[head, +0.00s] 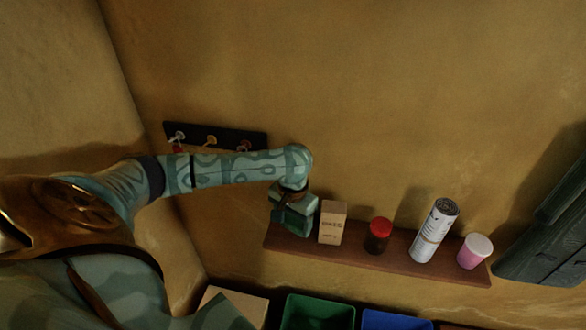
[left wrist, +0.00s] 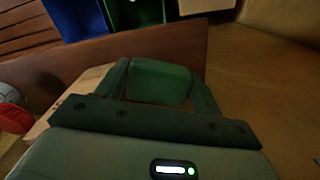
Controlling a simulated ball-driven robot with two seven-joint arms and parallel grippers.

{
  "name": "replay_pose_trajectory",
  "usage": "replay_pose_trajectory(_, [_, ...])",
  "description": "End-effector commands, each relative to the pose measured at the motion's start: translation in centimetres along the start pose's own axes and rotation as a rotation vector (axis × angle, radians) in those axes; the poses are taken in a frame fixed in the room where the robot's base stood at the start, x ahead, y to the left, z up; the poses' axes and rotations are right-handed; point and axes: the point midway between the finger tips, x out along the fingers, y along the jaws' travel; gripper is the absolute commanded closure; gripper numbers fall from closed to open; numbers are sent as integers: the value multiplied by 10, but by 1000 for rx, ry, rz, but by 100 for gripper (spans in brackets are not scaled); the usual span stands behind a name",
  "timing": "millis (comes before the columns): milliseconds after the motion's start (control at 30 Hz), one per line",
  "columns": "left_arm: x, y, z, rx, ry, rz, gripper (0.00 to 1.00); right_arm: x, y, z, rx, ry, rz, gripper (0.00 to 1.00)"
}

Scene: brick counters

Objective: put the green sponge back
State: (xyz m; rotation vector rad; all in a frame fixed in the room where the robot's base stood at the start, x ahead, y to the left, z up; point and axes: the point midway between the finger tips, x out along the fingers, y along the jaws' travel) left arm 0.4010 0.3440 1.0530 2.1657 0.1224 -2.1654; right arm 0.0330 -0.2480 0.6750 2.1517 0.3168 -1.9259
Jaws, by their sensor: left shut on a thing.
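My left gripper (head: 290,217) is at the left end of the brown wall shelf (head: 390,261), pointing down. In the left wrist view its two fingers (left wrist: 160,88) are shut on the green sponge (left wrist: 159,81), one finger on each side. In the head view the sponge is mostly hidden by the gripper. The shelf shows behind the sponge in the left wrist view (left wrist: 192,42). I cannot tell whether the sponge touches the shelf. My right gripper is in neither view.
A beige box (head: 333,223) stands close right of the gripper. A hook rack (head: 222,136) hangs above. Green (head: 318,312) and blue (head: 396,320) bins are below.

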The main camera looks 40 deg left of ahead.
Motion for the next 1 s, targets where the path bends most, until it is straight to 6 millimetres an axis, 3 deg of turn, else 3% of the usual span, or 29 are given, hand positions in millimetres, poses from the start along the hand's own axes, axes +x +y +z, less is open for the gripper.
replay_pose_trajectory(300, [38,-3,-5,0,1,-1,51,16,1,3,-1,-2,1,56])
replay_pose_trajectory(467, [37,-3,-5,1,1,-2,54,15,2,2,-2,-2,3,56])
replay_pose_trajectory(500, [37,-3,-5,1,1,-2,30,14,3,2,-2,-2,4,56])
replay_pose_trajectory(567, [37,-3,-4,1,1,-2,13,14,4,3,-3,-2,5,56])
replay_pose_trajectory(867, [36,-3,-5,1,2,-2,11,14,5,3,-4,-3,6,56])
replay_pose_trajectory(1000, [20,-3,-5,2,4,-2,11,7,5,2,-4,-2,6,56])
